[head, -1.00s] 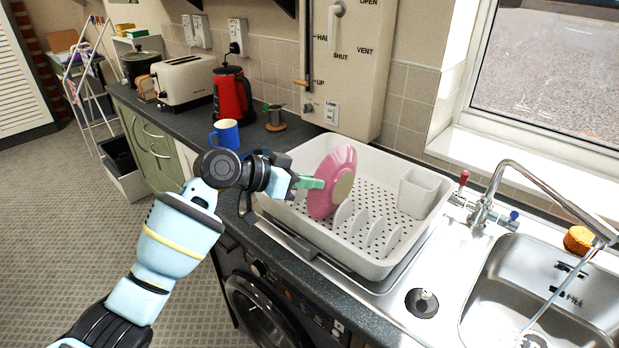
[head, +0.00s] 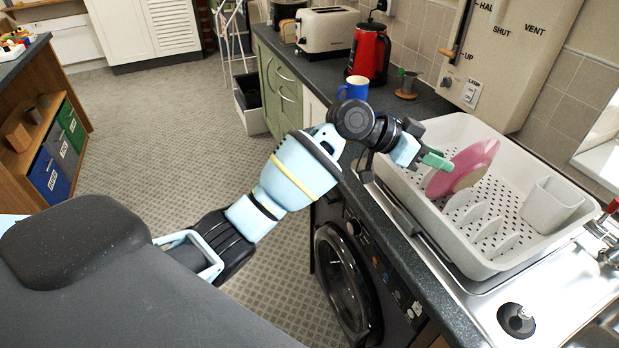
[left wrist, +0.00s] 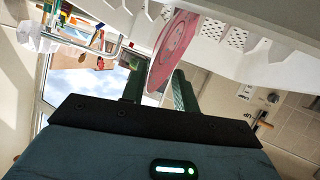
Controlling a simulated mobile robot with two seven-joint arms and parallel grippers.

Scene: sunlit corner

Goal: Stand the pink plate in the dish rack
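The pink plate (head: 468,166) stands on edge, tilted, in the white dish rack (head: 541,240), at the left end of the row of upright dividers. Its lower edge is partly hidden by a divider. My left gripper (head: 436,160) is at the plate's near-left rim, above the rack's left wall. In the left wrist view the plate (left wrist: 173,45) lies in line with the space between the two fingers (left wrist: 158,92), with a gap visible beside it, so the gripper looks open. Whether a finger touches the rim I cannot tell. My right gripper is out of view.
A grey caddy (head: 552,204) sits in the rack's right end. A blue mug (head: 355,88), a red kettle (head: 370,52) and a toaster (head: 326,33) stand on the counter behind the arm. A sink edge lies at right. Open floor is at left, beside a shelf with bins.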

